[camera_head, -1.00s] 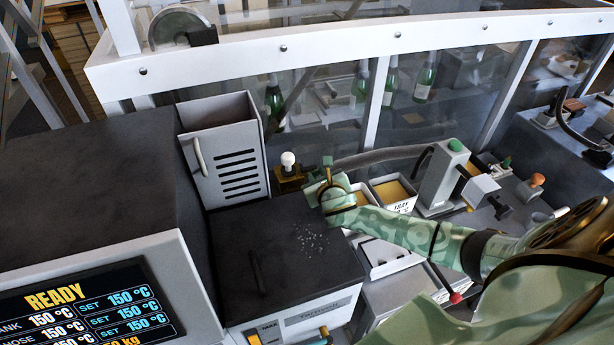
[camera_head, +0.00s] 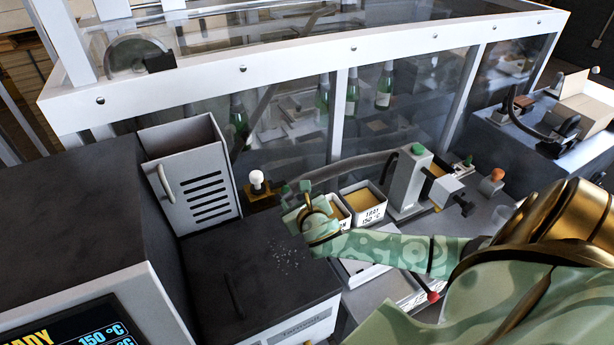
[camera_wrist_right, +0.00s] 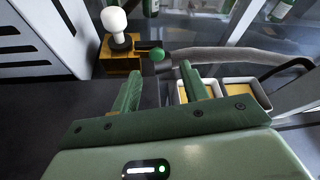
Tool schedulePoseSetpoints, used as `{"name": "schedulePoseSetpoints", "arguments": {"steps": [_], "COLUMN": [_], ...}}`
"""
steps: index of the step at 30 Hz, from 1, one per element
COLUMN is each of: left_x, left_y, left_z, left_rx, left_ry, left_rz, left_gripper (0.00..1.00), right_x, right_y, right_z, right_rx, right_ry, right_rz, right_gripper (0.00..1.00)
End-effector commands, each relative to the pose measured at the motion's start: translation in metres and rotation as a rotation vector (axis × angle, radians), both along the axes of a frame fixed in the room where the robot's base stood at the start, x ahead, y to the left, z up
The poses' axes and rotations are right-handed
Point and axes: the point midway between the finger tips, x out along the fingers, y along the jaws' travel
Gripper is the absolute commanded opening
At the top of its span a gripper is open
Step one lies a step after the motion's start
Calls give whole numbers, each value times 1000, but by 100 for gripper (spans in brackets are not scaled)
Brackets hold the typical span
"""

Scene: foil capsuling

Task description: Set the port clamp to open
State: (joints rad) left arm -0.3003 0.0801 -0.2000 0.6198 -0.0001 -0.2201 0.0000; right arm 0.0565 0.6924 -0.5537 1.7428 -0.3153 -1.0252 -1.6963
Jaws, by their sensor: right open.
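A small lever with a green ball knob (camera_head: 305,186) sticks out beside a brass block (camera_head: 262,196) that bears a white bulb-like knob (camera_head: 257,178). I take this fitting, where the grey hose (camera_head: 350,165) ends, to be the port clamp. The wrist view shows the green ball (camera_wrist_right: 157,54) on a short black arm from the brass block (camera_wrist_right: 120,62). My right gripper (camera_wrist_right: 160,72) is open and empty, its two green fingers on either side of the ball's line, the ball just beyond the tips. In the head view my right gripper (camera_head: 303,212) partly hides the fitting. My left gripper is not in view.
A dark-lidded tank (camera_head: 250,270) lies below the gripper. A slotted white hopper (camera_head: 195,185) stands left. Two pots of yellow material (camera_head: 362,200) and a grey dispenser (camera_head: 408,180) stand right. A glazed white-framed enclosure (camera_head: 300,110) with bottles is behind.

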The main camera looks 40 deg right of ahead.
Motion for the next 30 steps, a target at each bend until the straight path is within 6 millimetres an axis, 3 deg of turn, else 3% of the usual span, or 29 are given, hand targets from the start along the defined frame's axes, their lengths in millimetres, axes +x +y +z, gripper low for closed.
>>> {"name": "schedulePoseSetpoints", "arguments": {"steps": [6, 12, 30], "left_x": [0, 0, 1], "left_y": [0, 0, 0], "left_z": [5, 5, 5], "left_rx": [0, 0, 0], "left_ry": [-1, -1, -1], "left_rz": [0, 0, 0], "left_gripper": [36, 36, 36], "right_x": [-52, -81, -90], "right_y": [18, 27, 30], "right_z": [21, 34, 37], "right_rx": [3, 1, 0], "right_ry": [2, 1, -1], "right_rz": [2, -1, -2], "right_gripper": [45, 45, 45]}}
